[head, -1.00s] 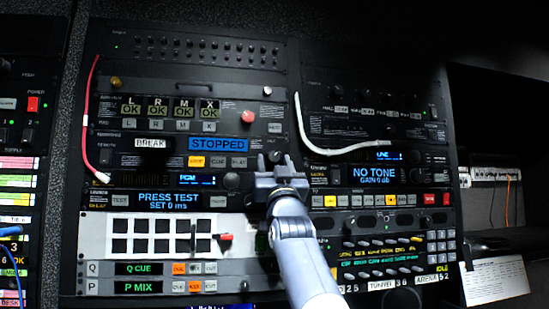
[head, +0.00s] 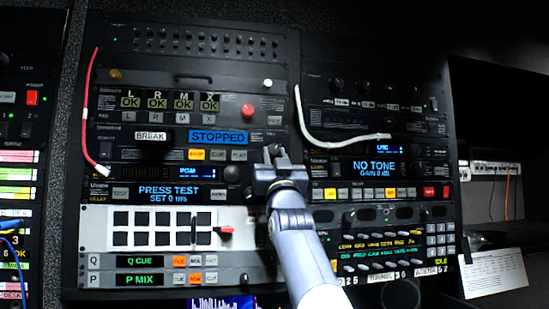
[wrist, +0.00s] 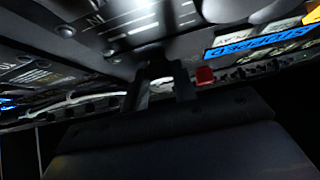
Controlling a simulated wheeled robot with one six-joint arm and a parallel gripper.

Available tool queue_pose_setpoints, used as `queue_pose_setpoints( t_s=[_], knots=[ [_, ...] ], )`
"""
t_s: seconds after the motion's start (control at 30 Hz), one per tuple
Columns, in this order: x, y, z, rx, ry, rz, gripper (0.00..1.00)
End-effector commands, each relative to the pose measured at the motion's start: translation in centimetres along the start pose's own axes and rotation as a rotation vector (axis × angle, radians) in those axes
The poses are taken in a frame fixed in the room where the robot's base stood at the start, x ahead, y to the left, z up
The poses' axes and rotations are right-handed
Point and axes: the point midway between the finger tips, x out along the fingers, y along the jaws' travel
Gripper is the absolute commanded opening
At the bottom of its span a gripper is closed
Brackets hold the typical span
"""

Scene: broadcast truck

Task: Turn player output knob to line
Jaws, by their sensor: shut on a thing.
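The player unit shows a blue STOPPED display (head: 217,137) with a lit yellow button and two grey ones below it, in the upper left rack. My gripper (head: 275,153) is at the right end of this unit, its fingertips against the panel. It is shut on a small dark knob, the player output knob, which the fingers mostly hide. The knob's pointer and its setting labels cannot be read. In the wrist view my gripper's dark fingers (wrist: 162,84) reach to the panel face, and the blue display (wrist: 258,46) is to the right.
A red round button (head: 248,110) is above left of my gripper. Another knob (head: 232,173) beside the PGM display is below left. A white cable (head: 300,115) hangs close on the right. The NO TONE display (head: 375,168) is further right.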

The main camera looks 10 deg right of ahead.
Motion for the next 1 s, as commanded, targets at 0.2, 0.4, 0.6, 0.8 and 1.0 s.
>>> queue_pose_setpoints(
  t_s=[0.2,0.4,0.6,0.8,1.0],
  knots=[
    [0.05,-0.15,-0.12,0.032,0.003,0.028,0.04],
    [0.32,-0.32,-0.29,0.072,0.000,0.066,0.04],
    [0.12,-0.27,-0.15,0.095,0.000,0.094,0.04],
    [0.01,-0.23,-0.08,0.096,0.001,0.097,0.04],
    [0.01,-0.23,-0.06,0.096,0.001,0.097,0.34]
  ],
)
